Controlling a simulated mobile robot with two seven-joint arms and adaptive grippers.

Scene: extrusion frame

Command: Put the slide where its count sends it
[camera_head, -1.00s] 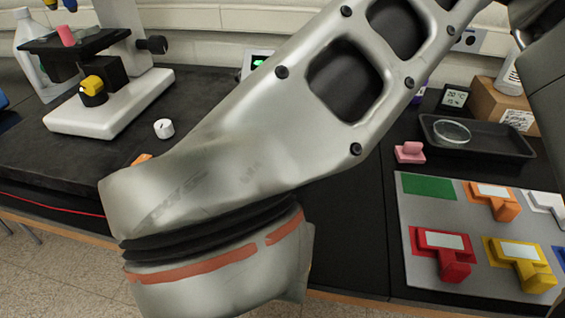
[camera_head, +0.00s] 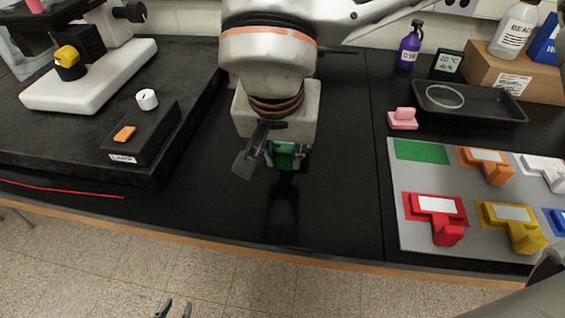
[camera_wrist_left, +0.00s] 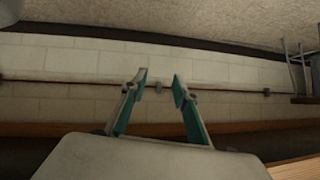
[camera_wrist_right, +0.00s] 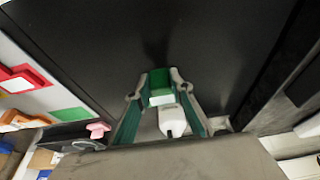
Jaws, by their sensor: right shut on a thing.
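My right gripper (camera_head: 285,160) is shut on a green block-shaped piece (camera_head: 287,157) over the black bench. In the right wrist view, the green piece (camera_wrist_right: 160,84) sits between the fingertips, with a white part (camera_wrist_right: 172,120) nearer the wrist. My left gripper (camera_head: 175,309) shows only its fingertips at the bottom edge; in the left wrist view it (camera_wrist_left: 160,85) is open and empty. A grey board (camera_head: 398,228) bears a bare green patch (camera_head: 421,151) and red (camera_head: 437,217), yellow (camera_head: 512,226), orange (camera_head: 488,165), white (camera_head: 545,171) and blue pieces. I cannot make out a slide.
A microscope (camera_head: 90,88) stands at the left. A dark control box (camera_head: 142,138) has a white knob and an orange switch. A pink piece (camera_head: 403,119) stands near a black tray (camera_head: 470,108) with a round dish. The bench between box and board is mostly clear.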

